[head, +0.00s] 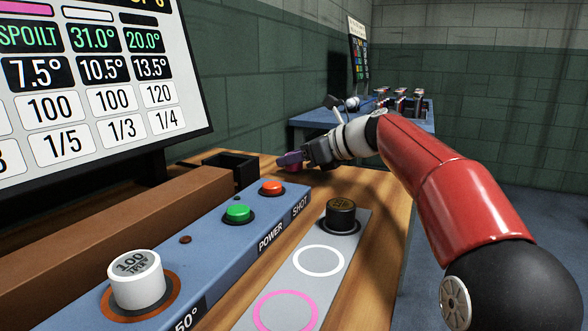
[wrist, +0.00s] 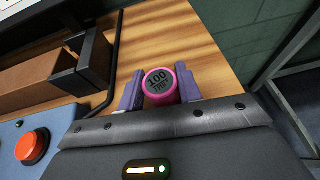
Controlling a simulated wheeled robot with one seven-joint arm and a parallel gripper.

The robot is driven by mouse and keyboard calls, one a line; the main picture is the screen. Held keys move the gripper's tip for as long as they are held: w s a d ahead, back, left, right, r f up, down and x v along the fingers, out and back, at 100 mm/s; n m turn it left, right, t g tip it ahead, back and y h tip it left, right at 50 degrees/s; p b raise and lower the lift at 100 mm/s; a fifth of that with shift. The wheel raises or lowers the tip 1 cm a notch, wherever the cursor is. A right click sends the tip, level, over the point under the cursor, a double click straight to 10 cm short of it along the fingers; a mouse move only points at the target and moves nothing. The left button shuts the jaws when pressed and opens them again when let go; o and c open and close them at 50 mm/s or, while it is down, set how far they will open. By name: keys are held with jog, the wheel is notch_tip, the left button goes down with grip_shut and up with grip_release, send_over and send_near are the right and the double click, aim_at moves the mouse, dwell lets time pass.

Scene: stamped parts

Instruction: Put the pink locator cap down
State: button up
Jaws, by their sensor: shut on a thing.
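The pink locator cap (wrist: 160,86) has a dark "100" print on its top and sits between the two purple fingers in the wrist view. My gripper (head: 291,159) is shut on it, low over the far part of the wooden bench, beyond the blue panel. In the head view the fingers mostly hide the cap. I cannot tell whether its base touches the wood. A pink ring (head: 286,312) and a white ring (head: 318,261) on the grey strip (head: 290,286) are both empty. A black cap (head: 341,214) stands at the strip's far end.
A white cap (head: 136,280) stands on the blue panel (head: 205,256), which has a green button (head: 237,212) and a red button (head: 271,187). A black open box (head: 231,172) and brown block (head: 130,221) lie left. A large display (head: 90,95) stands behind them.

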jog(key=shift+f, duration=0.6)
jog(key=o, duration=1.1)
jog(key=shift+r, duration=0.1)
jog(key=p+v, duration=0.1)
jog(key=v, duration=1.1)
jog(key=shift+p, duration=0.4)
